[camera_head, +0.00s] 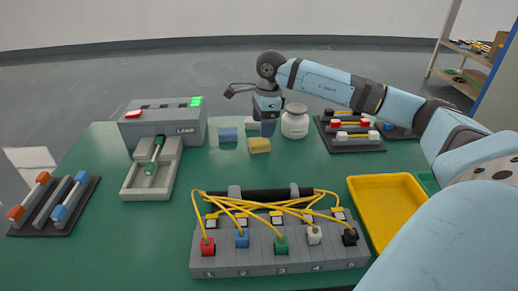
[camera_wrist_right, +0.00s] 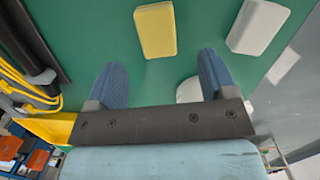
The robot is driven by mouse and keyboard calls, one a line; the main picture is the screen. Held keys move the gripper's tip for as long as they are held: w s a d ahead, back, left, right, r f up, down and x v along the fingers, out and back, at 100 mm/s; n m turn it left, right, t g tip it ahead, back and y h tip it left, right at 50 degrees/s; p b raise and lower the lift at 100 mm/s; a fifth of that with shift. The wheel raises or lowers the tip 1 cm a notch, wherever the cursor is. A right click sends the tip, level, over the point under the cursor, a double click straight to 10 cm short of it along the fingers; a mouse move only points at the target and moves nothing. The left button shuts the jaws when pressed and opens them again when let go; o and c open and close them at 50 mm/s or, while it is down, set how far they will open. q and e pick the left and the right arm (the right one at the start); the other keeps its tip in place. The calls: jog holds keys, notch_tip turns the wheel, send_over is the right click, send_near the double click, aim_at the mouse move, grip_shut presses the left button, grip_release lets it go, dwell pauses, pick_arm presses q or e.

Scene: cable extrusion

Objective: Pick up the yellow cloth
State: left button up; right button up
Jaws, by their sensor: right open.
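The yellow cloth (camera_head: 259,146) is a small folded block lying flat on the green table behind the cable rack. It also shows in the right wrist view (camera_wrist_right: 156,30), at the top centre. My right gripper (camera_head: 266,122) is above the table, just behind the cloth in the head view. In the wrist view its two blue fingers (camera_wrist_right: 160,78) are spread apart with nothing between them, and the cloth lies beyond the fingertips, untouched. My left gripper is not in view.
A white jar (camera_head: 294,122) stands close right of my gripper. The cable rack (camera_head: 280,258) and yellow tray (camera_head: 352,190) are in front.

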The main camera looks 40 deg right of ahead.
aim_at(259, 141)
jog(key=shift+a+f, duration=0.1)
jog(key=shift+f, duration=0.55)
jog(key=f+b, duration=0.1)
jog(key=f, duration=0.1)
jog(key=a+f+b, duration=0.1)
jog(key=f, duration=0.2)
jog(key=shift+w+f, duration=0.1)
jog(key=shift+w, duration=0.1)
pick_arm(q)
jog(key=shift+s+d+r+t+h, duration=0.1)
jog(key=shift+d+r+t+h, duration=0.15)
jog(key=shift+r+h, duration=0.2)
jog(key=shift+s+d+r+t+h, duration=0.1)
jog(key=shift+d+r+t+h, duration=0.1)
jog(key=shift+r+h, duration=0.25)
pick_arm(e)
jog(key=c, duration=1)
